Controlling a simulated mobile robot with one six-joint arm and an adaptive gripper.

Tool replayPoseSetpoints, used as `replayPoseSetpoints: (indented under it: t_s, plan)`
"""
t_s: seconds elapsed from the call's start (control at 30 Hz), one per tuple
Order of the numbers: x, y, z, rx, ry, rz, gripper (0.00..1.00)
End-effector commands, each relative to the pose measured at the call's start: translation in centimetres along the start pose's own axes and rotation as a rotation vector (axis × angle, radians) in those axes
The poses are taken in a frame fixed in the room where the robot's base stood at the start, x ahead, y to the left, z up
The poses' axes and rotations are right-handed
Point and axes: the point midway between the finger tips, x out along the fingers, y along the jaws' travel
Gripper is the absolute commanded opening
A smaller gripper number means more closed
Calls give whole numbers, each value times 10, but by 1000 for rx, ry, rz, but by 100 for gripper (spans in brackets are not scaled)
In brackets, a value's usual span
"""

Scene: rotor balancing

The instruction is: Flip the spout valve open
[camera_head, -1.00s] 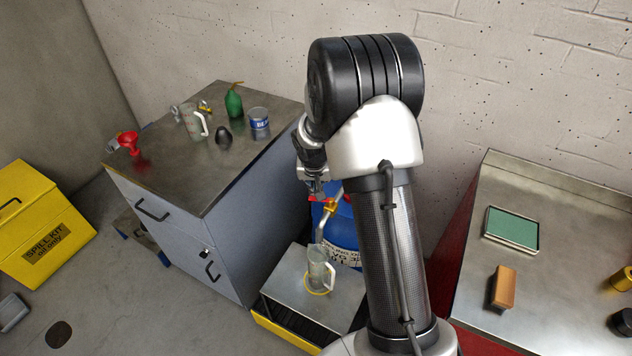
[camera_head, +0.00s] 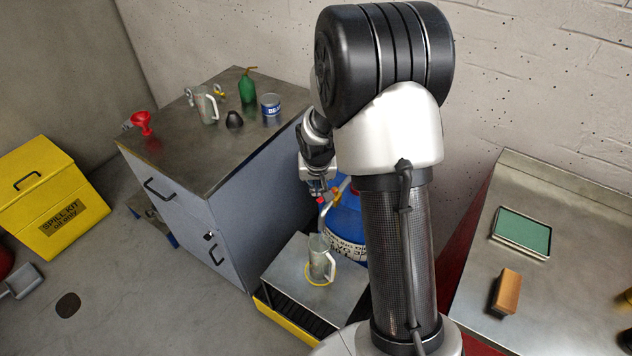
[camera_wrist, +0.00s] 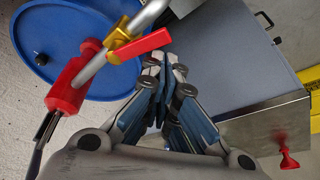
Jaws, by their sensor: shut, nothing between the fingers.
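The spout valve (camera_wrist: 122,40) is a brass body on a grey spout pipe (camera_wrist: 92,68). Its red lever (camera_wrist: 143,46) sticks out at an angle to the pipe. The pipe comes out of a red fitting (camera_wrist: 70,88) at the blue drum (camera_wrist: 50,52). My gripper (camera_wrist: 164,62) is shut and empty, its fingertips close beside the lever's free end. I cannot tell whether they touch. In the head view my gripper (camera_head: 317,188) is just above the spout. A clear jug (camera_head: 320,262) stands below the spout, and the drum (camera_head: 347,222) is partly hidden by my arm.
The jug stands on a metal-topped stand (camera_head: 288,274). Left is a grey cabinet (camera_head: 190,160) bearing a red funnel (camera_head: 142,123), a jug, a green bottle and a can. Right is a metal bench (camera_head: 470,295) with a green pad and a brown block.

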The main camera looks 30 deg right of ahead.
Motion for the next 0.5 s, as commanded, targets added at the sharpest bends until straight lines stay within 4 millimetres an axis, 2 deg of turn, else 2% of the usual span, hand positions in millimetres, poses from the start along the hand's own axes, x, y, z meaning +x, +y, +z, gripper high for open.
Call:
replayPoseSetpoints:
  t_s: [0.5]
  plan:
    - [0,-14,6,-1,0,0,0]
